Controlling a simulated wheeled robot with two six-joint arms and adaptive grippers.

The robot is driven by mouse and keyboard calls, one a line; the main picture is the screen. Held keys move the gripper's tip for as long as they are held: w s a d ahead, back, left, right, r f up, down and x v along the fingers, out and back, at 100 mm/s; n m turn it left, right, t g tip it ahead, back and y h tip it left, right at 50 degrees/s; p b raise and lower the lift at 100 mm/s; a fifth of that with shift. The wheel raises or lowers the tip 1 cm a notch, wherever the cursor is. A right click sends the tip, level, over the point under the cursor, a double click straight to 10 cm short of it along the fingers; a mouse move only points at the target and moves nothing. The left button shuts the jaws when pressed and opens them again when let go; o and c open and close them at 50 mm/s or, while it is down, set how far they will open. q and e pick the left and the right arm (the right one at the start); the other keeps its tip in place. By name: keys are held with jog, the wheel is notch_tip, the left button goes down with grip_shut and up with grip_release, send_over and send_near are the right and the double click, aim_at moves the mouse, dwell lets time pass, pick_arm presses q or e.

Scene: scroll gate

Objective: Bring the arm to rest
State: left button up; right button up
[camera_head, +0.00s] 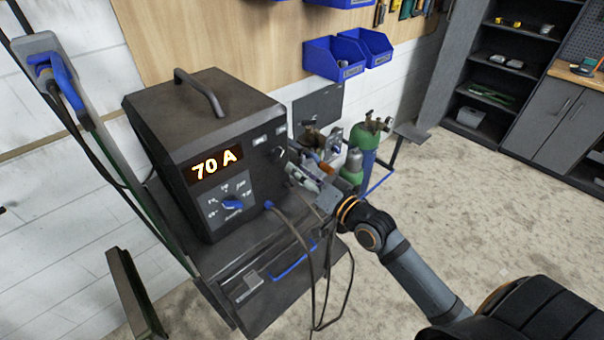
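My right arm (415,275) reaches in from the lower right, bent at the wrist and extended toward the dark welding machine (205,100). My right gripper (298,174) is at the right edge of the machine's front, close to a dark knob (279,154). I cannot tell whether it touches the knob, and its fingers are too small and cluttered to show whether they are open or shut. The machine's display (216,163) reads 70 A, with a blue dial (232,202) below it. My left gripper is not in view.
The machine stands on a dark cart (275,265) with hanging cables (313,265). Green gas cylinders (368,150) stand behind my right gripper. Blue bins (335,58) hang on the wall. Shelves (505,65) stand at the back right. The floor (460,195) right of my arm is clear.

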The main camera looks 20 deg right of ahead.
jog(key=shift+s, duration=0.5)
jog(key=shift+d, duration=0.1)
jog(key=s+d+f+g+h, duration=0.1)
jog(key=d+f+g+h, duration=0.35)
jog(key=f, duration=1.15)
jog(key=s+d+f+g+h, duration=0.15)
jog(key=d+f, duration=0.65)
jog(key=f, duration=0.8)
jog(key=s+d+f+n+g+h+b, duration=0.1)
jog(key=s+f+g, duration=0.1)
jog(key=s+f, duration=0.55)
jog(key=s+f+g, duration=0.2)
jog(key=s+f, duration=0.3)
jog(key=f, duration=0.5)
jog(key=s+a+f+n+g, duration=0.1)
jog(key=s+a+f+g, duration=0.1)
jog(key=s+f, duration=0.5)
jog(key=s+a+f+n+g, duration=0.2)
jog(key=s+f, duration=0.5)
jog(key=s, duration=1.1)
jog(key=shift+s+a+n+g, duration=0.15)
jog(key=shift+a+n+g, duration=0.15)
jog(key=shift+a+g, duration=0.55)
